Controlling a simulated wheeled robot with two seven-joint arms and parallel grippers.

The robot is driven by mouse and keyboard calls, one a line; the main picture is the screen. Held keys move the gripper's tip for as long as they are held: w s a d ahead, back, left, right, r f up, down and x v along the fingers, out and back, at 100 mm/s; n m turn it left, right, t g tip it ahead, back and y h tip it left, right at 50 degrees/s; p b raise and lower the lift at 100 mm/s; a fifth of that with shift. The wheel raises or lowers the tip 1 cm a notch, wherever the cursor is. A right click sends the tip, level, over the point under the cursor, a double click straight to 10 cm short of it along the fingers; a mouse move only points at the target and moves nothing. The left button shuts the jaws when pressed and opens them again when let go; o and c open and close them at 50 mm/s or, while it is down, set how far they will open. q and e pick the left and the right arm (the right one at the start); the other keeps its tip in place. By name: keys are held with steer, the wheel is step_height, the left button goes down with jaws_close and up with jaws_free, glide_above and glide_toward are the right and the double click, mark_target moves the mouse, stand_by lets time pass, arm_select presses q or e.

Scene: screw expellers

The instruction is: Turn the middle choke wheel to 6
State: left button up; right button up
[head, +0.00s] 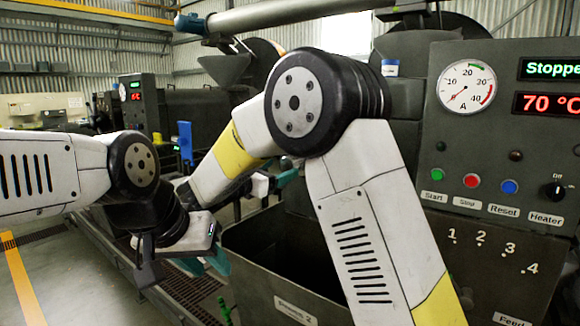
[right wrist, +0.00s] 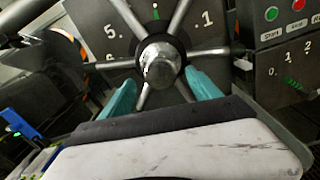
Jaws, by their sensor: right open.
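The choke wheel (right wrist: 159,62) fills the upper middle of the right wrist view, with a round metal hub and several spokes in front of a dark plate. The plate shows "5" (right wrist: 110,31) at upper left, "1" (right wrist: 208,18) at upper right and a small green mark (right wrist: 156,12) above the hub. My right gripper (right wrist: 158,80) is open, its teal fingers on either side of the hub's lower part. Contact with the spokes cannot be told. In the head view my right arm hides the wheel. My left gripper (head: 205,264) hangs at lower left; its finger gap is unclear.
A control panel (head: 500,140) stands close at right, showing "Stopped" and 70 °C. A dark open hopper (head: 262,290) lies below my right arm. Another machine's panel (head: 138,102) stands further left. Open floor (head: 60,280) lies at lower left.

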mark_target(286, 166)
steer(key=x, duration=0.5)
steer(key=shift+w+d, duration=0.1)
jaws_close()
